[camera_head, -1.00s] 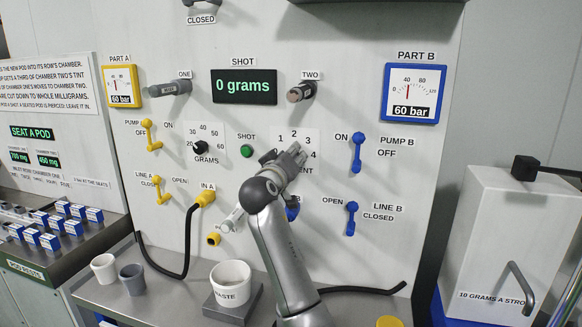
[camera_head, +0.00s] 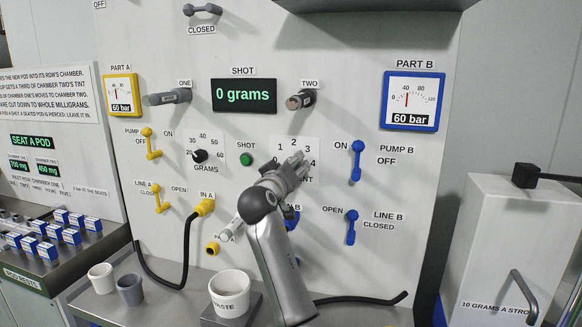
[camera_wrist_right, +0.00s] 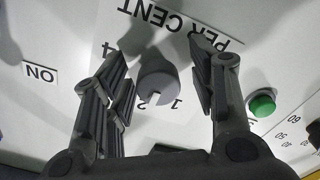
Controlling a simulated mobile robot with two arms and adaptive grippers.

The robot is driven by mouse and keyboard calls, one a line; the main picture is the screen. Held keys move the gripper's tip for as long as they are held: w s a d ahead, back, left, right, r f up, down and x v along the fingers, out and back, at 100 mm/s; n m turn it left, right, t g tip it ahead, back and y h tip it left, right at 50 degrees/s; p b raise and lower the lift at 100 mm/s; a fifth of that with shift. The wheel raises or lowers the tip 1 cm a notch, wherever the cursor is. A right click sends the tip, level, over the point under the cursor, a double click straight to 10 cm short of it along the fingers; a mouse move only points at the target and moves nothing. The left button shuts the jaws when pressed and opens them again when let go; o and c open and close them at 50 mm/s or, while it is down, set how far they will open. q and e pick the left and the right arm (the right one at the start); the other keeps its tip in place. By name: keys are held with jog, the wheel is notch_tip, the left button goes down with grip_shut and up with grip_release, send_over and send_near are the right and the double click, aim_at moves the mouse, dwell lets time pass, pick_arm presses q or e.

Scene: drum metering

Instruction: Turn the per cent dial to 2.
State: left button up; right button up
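The per cent dial (camera_wrist_right: 157,78) is a round grey knob on the white panel. In the right wrist view it lies between the two fingers of my right gripper (camera_wrist_right: 160,88), which are open with gaps on both sides. The numerals 1, 2 and 4 show around it, upside down; where its pointer stands I cannot tell. In the head view my right gripper (camera_head: 296,166) covers the dial, and the numeral plate (camera_head: 293,143) shows above it. The shot display (camera_head: 243,95) reads 0 grams. My left gripper is not in view.
The green shot button (camera_head: 246,160) and black grams dial (camera_head: 200,156) are left of my gripper. Blue pump B (camera_head: 357,160) and line B (camera_head: 351,226) levers are to its right. A waste cup (camera_head: 230,292) stands below on the shelf.

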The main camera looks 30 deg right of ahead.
jog(key=v, duration=1.1)
jog(key=shift+s+a, duration=0.25)
jog(key=shift+a, duration=0.1)
